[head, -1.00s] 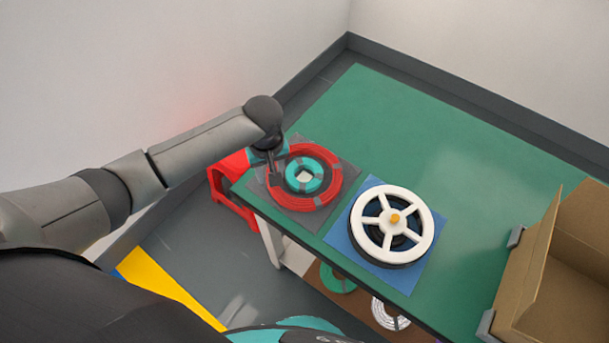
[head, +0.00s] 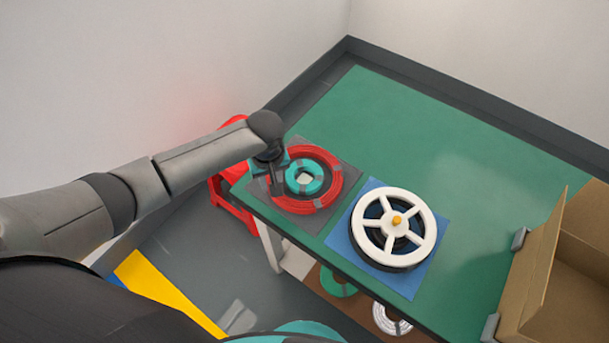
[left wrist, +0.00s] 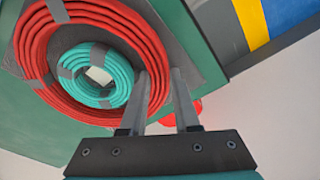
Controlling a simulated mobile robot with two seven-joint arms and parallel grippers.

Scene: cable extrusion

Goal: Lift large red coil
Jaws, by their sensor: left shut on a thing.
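The large red coil (head: 312,149) lies flat on a grey mat (head: 346,165) at the table's near left corner. A smaller teal coil (head: 318,181) sits inside its ring. My left gripper (head: 276,186) is at the red coil's left edge. In the left wrist view the red coil (left wrist: 120,25) has grey tape bands, and the fingers of my left gripper (left wrist: 160,78) straddle its band, one inside the ring and one outside. The gripper is shut on the red coil, which shows no clear lift. My right gripper is out of view.
A white spoked reel (head: 427,222) stands on a blue mat (head: 370,186) right of the coils. An open cardboard box (head: 545,255) is at the right. Coils lie on a lower shelf. The green table's (head: 430,130) far part is clear.

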